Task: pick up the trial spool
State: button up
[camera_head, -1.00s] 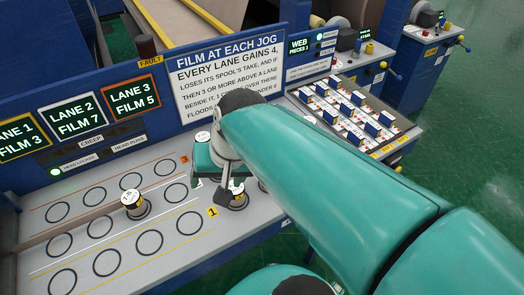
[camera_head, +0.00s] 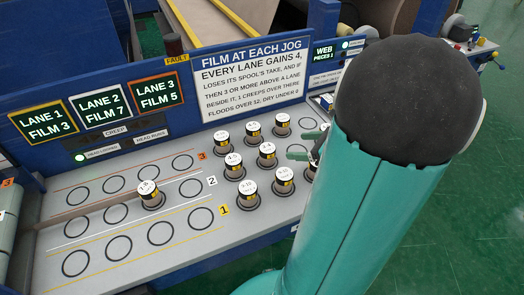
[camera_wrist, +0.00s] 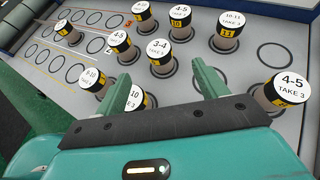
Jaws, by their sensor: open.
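Several short spools with white caps and black-and-yellow bands stand upright on the grey lane deck (camera_head: 120,262). One spool (camera_head: 150,195) stands apart in lane 2; it shows far off in the wrist view (camera_wrist: 68,33). The others cluster at the right, among them a "3-4" spool (camera_wrist: 160,57) and a "4-5 TAKE 3" spool (camera_wrist: 281,92). I cannot tell which is the trial spool. My gripper (camera_wrist: 164,86) is open and empty. My arm hides part of the gripper in the head view (camera_head: 303,150).
Empty rings (camera_head: 118,248) fill the deck's left part. A blue back panel (camera_head: 45,165) carries lane displays reading film 3, 7 and 5, and a rule sign (camera_head: 250,85). My arm hides the right end.

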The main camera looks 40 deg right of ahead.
aim_at(269, 148)
jog(key=x, duration=0.7)
jog(key=shift+w+a+f, duration=0.2)
jog(key=shift+w+f, duration=0.05)
jog(key=shift+w, duration=0.05)
jog(key=x, duration=0.5)
jog(key=shift+s+f, duration=0.1)
jog(key=shift+f, duration=0.15)
jog(key=shift+a, duration=0.1)
jog(key=shift+c, duration=0.4)
jog(key=c, duration=1)
